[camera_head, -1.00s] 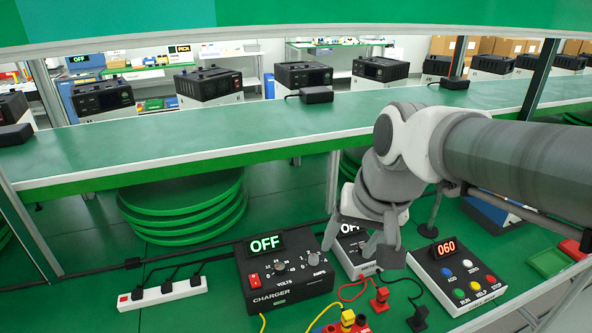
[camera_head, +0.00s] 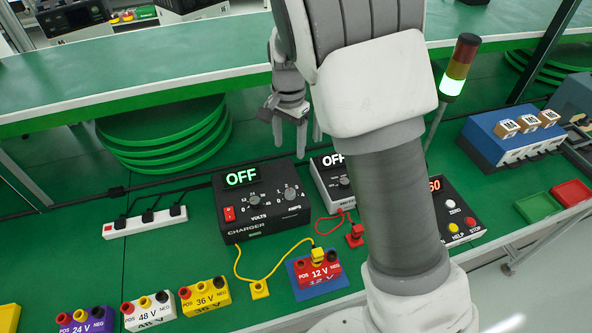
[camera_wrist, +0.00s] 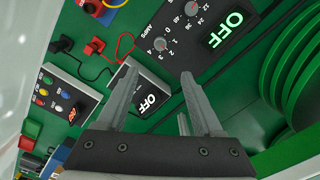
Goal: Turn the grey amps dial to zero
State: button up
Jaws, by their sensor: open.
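The black charger (camera_head: 235,225) stands on the green bench in the head view, its green display (camera_head: 241,177) reading OFF. The grey amps dial (camera_head: 289,193) is at the right of its sloped face, right of the volts dial (camera_head: 255,199). In the wrist view the amps dial (camera_wrist: 160,44) shows turned on its side, with the numbers of its scale around it; the exact mark it points to is too small to tell. My gripper (camera_head: 300,132) hangs open above and behind the charger. In the wrist view its fingers (camera_wrist: 156,72) are apart and empty, clear of the dial.
A smaller grey box (camera_head: 333,186) reading OFF stands right of the charger, beside a button panel (camera_head: 465,238) partly hidden by my arm. A red 12 V block (camera_head: 318,272) and yellow cable lie in front. The shelf edge (camera_head: 130,110) runs behind my gripper.

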aim_at(290, 191)
notch_tip(290, 191, down, 18)
jog(key=shift+r, duration=0.15)
dwell(0.4)
grip_shut()
